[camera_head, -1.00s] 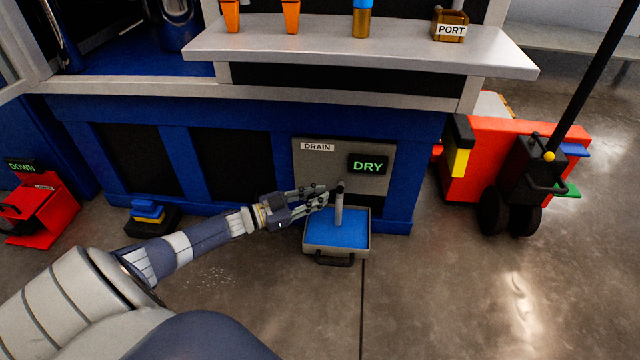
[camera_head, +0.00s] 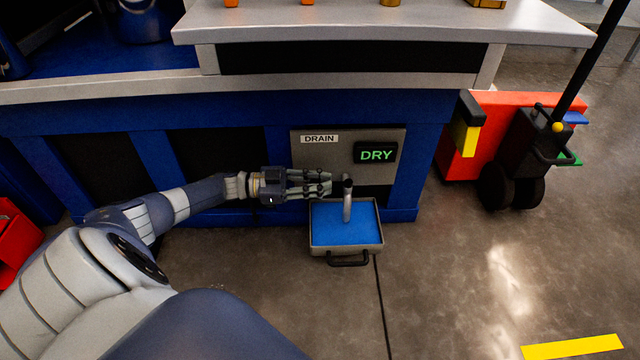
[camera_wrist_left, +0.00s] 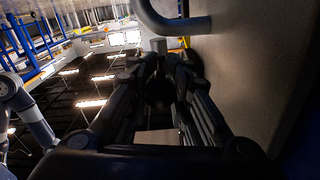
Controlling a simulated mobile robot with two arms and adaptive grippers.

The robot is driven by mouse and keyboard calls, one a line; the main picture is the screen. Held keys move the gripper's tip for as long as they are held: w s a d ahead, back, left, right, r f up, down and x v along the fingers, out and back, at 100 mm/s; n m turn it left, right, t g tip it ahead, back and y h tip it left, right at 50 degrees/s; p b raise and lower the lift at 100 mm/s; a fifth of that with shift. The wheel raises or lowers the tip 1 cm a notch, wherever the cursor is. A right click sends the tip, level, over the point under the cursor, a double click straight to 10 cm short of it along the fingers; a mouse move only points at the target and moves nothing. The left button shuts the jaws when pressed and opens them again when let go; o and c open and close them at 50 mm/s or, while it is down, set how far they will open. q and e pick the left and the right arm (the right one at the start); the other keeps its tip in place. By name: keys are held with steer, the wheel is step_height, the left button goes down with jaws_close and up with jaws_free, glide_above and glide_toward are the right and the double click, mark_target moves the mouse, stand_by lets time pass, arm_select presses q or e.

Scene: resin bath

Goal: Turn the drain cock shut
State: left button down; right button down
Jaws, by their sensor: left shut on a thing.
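The grey drain panel (camera_head: 309,160) carries a "DRAIN" label (camera_head: 319,139) and a display reading "DRY" in green (camera_head: 376,154). A grey spout pipe (camera_head: 347,205) comes out below the display and bends down over a tray of blue liquid (camera_head: 333,251). My left gripper (camera_head: 326,184) is at the panel, just left of the spout, with its fingers closed on the drain cock. In the left wrist view a small grey block, part of the cock (camera_wrist_left: 158,45), shows between the fingertips, below the curved pipe (camera_wrist_left: 170,22). The fingers hide most of the cock. My right gripper is out of view.
A light grey counter (camera_head: 380,30) juts out above the panel. A red and black wheeled jack (camera_head: 510,150) stands to the right. A red box (camera_head: 15,245) is at the far left. The floor in front of the tray is clear, with a yellow strip (camera_head: 572,347) at lower right.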

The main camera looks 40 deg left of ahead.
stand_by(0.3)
arm_select(q)
steer(key=c, duration=1.7)
jaws_free()
steer(key=shift+a, duration=0.1)
steer(key=v, duration=1.1)
steer(key=shift+s+a+r, duration=0.1)
steer(key=shift+s+a, duration=0.15)
steer(key=shift+a, duration=0.1)
